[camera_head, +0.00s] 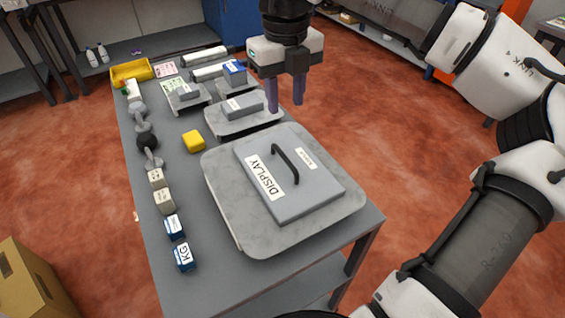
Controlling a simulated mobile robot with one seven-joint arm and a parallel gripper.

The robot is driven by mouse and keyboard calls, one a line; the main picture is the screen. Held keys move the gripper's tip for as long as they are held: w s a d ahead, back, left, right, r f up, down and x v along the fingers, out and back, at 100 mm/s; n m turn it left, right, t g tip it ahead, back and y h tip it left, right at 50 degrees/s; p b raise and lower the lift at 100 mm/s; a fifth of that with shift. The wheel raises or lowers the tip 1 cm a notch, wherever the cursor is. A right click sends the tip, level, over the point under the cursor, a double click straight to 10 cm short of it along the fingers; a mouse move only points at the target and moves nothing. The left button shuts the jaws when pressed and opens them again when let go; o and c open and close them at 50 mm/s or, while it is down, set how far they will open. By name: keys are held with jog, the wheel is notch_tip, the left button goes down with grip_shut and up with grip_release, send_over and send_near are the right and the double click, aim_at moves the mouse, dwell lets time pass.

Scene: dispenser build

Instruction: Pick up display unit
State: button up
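The display unit (318,191) is a flat grey box with a white "DISPLAY" label, a smaller label and a dark arched handle (285,160) on top. It lies on a grey marbled tray (228,205) with rounded corners at the near end of the table. My gripper (285,107) hangs pointing down beyond the display unit, above the table's right side. Its two purple-grey fingers are apart with nothing between them. It does not touch the handle.
The grey table (180,293) carries smaller trays with boxes behind, a yellow block (194,141), a yellow bin (130,72), and a row of small labelled blocks along the left edge. A cardboard box (30,280) stands on the red floor at lower left.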

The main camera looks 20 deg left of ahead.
jog(key=p, duration=0.1)
send_over(284, 156)
notch_tip(284, 156, down, 6)
jog(key=shift+w+f, duration=0.1)
jog(key=shift+f+p, duration=1.15)
jog(key=shift+f, duration=2.05)
grip_shut()
jog(key=shift+r, duration=0.1)
